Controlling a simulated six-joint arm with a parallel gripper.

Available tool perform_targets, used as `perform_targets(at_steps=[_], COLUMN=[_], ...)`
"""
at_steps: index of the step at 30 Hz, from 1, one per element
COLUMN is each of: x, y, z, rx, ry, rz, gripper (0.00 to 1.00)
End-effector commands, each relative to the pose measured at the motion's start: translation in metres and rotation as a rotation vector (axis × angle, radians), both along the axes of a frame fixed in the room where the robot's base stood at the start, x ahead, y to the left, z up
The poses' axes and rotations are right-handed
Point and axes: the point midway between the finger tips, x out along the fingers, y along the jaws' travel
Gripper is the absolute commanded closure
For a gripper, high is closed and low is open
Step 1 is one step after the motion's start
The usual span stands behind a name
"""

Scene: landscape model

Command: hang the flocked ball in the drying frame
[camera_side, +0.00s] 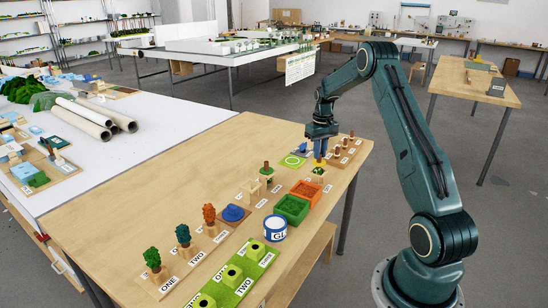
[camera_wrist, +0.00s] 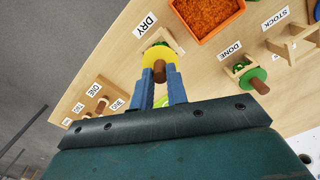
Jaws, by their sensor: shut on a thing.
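My gripper (camera_wrist: 158,82) is shut, its blue fingers on either side of the brown stem of a yellow ball (camera_wrist: 155,56). In the side view my gripper (camera_side: 320,152) points down with yellow (camera_side: 321,162) showing at its tips. The wooden drying frame (camera_wrist: 172,39) is by the DRY label (camera_wrist: 146,25), just beyond the ball in the wrist view. In the side view the small frame (camera_side: 319,174) is directly below the fingertips, with some green at its top. The ball covers part of the frame; I cannot tell whether they touch.
An orange tray of flock (camera_side: 306,191) and a green tray (camera_side: 291,209) stand near the frame. A DONE stand (camera_wrist: 234,75) holds a green piece with a brown stem. A STOCK stand (camera_wrist: 290,42) is farther right. Small brown pieces (camera_wrist: 101,106) stand left of the fingers.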

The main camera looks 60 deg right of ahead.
Motion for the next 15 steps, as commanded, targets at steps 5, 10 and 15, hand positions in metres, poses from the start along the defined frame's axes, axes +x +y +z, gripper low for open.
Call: perform_targets(at_steps=[5,10,15], x=[0.000,0.000,0.000], y=[0.000,0.000,0.000], z=[-0.009,-0.018,-0.025], rx=[0.000,0.000,0.001], ry=[0.000,0.000,0.001], rz=[0.000,0.000,0.000], gripper=[0.98,0.98,0.98])
